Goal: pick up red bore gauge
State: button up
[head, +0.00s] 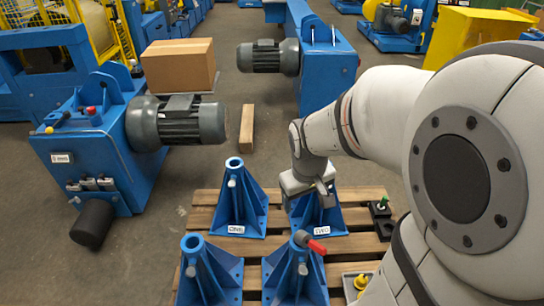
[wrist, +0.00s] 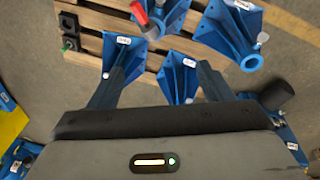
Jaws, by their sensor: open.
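The red bore gauge (head: 316,247) has a red handle and a grey end. It sits tilted at the top of the near right blue stand (head: 297,278) on the pallet. In the wrist view the red bore gauge (wrist: 140,14) is near the top edge, beyond the fingers. My gripper (head: 322,194) is over the far right blue stand, behind the gauge and apart from it. In the wrist view my gripper (wrist: 163,70) has its fingers spread with nothing between them but the view of a stand below. The gripper partly hides the far right stand's top.
Several blue stands crowd the wooden pallet (head: 258,246). A black block with a green-topped piece (head: 381,209) lies at its right. A tray with a yellow piece (head: 361,282) is near the front. Blue machines with grey motors (head: 180,122) and a cardboard box (head: 179,65) stand behind.

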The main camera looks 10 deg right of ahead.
jog(key=n+b, duration=0.2)
jog(key=b, duration=0.2)
send_near(305, 236)
jog(key=shift+n+g, duration=0.6)
jog(key=shift+n, duration=0.2)
jog(key=f+b, duration=0.2)
jog(key=w+f+b, duration=0.1)
jog(key=f+b, duration=0.1)
jog(key=f, duration=0.1)
jog(key=shift+w+f, duration=0.15)
jog(key=shift+w, duration=0.05)
jog(key=f, duration=0.2)
jog(key=f+b, duration=0.2)
jog(key=f, duration=0.1)
jog(key=shift+w+d+f, duration=0.25)
jog(key=shift+d+f, duration=0.1)
jog(key=shift+d, duration=0.05)
jog(key=shift+c, duration=0.2)
jog(key=shift+r, duration=0.1)
grip_shut()
